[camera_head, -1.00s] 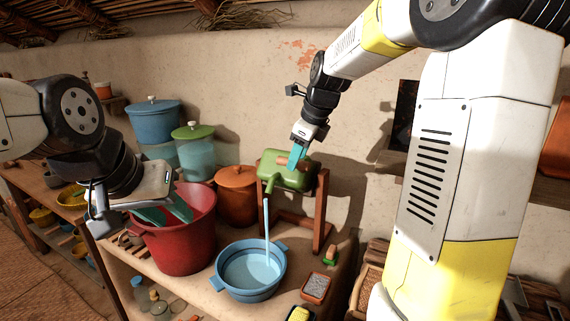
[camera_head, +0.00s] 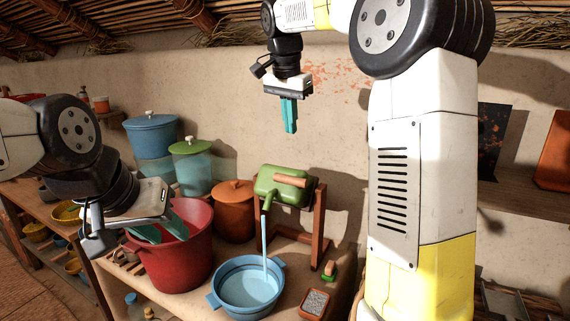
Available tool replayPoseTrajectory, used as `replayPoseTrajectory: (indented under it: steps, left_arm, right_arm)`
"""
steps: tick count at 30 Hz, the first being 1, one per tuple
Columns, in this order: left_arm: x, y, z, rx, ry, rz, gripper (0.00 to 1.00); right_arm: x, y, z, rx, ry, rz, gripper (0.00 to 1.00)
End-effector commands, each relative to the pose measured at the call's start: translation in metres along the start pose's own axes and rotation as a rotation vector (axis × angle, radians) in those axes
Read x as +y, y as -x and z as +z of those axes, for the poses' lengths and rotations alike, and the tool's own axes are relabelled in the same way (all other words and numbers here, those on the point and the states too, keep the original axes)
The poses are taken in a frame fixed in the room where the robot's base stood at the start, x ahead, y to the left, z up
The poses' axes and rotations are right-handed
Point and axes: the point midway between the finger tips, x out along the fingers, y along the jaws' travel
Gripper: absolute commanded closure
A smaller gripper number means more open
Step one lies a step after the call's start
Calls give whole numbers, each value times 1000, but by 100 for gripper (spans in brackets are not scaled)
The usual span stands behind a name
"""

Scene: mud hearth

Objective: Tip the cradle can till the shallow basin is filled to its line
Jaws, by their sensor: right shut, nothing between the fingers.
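The green cradle can (camera_head: 283,184) hangs tilted in a brown wooden stand (camera_head: 319,222), its spout pointing down to the left. A stream of water (camera_head: 264,245) runs from the spout into the blue shallow basin (camera_head: 247,287). The basin holds water, and a darker line shows around its inner wall; the exact level against it is hard to tell. My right gripper (camera_head: 289,118) is shut and empty, in the air above the can and apart from it. My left gripper (camera_head: 163,229) is over the red bucket, its teal fingers apart and empty.
The red bucket (camera_head: 172,258) stands left of the basin, with a lidded terracotta pot (camera_head: 234,209) behind it. Lidded blue (camera_head: 150,136) and green-topped (camera_head: 191,166) containers stand farther back. A small grater-like tray (camera_head: 316,303) lies right of the basin.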

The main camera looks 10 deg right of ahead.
Motion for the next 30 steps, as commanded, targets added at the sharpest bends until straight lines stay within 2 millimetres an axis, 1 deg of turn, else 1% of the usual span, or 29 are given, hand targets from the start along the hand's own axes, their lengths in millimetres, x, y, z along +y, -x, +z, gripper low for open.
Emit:
replayPoseTrajectory:
  steps: [1,4,8,11,14,21,23,27,30]
  left_arm:
    - [0,0,0,0,0,0,64]
    - [0,0,0,0,0,0,64]
    - [0,0,0,0,0,0,64]
    - [0,0,0,0,0,0,64]
    - [0,0,0,0,0,0,64]
    - [0,0,0,0,0,0,64]
    - [0,0,0,0,0,0,64]
    - [0,0,0,0,0,0,64]
    - [0,0,0,0,0,0,64]
  right_arm:
    - [-1,7,-2,10,55,13,100]
    - [0,15,-4,22,132,36,100]
    - [2,12,-5,24,162,47,100]
    - [3,0,-5,22,161,49,100]
    - [4,-19,-6,22,161,48,100]
    - [6,-71,-7,21,160,48,100]
    - [6,-83,-7,21,160,47,100]
    - [9,-98,8,23,161,45,100]
    - [10,-106,14,23,160,45,100]
